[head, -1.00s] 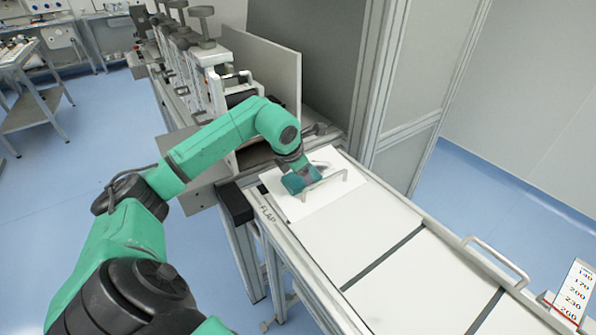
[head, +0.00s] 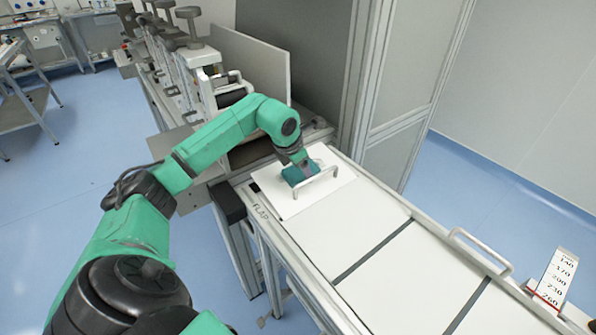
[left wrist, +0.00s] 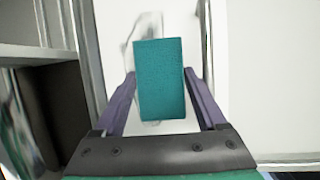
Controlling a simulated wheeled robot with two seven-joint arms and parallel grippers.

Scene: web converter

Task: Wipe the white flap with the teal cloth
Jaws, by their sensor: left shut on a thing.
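The white flap (head: 325,197) lies on the machine's long table, with a pale handle (head: 316,182) on it and the word FLAP on the rim beside it. My left gripper (head: 297,166) is over the flap, shut on the teal cloth (head: 298,176). In the left wrist view the folded cloth (left wrist: 160,80) sits between the two purple fingers (left wrist: 160,98). I cannot tell whether the cloth touches the flap. My right gripper is not in view.
A grey upright panel (head: 250,62) and machine units stand behind the flap. A numbered card (head: 555,278) stands at the right. Blue floor lies left.

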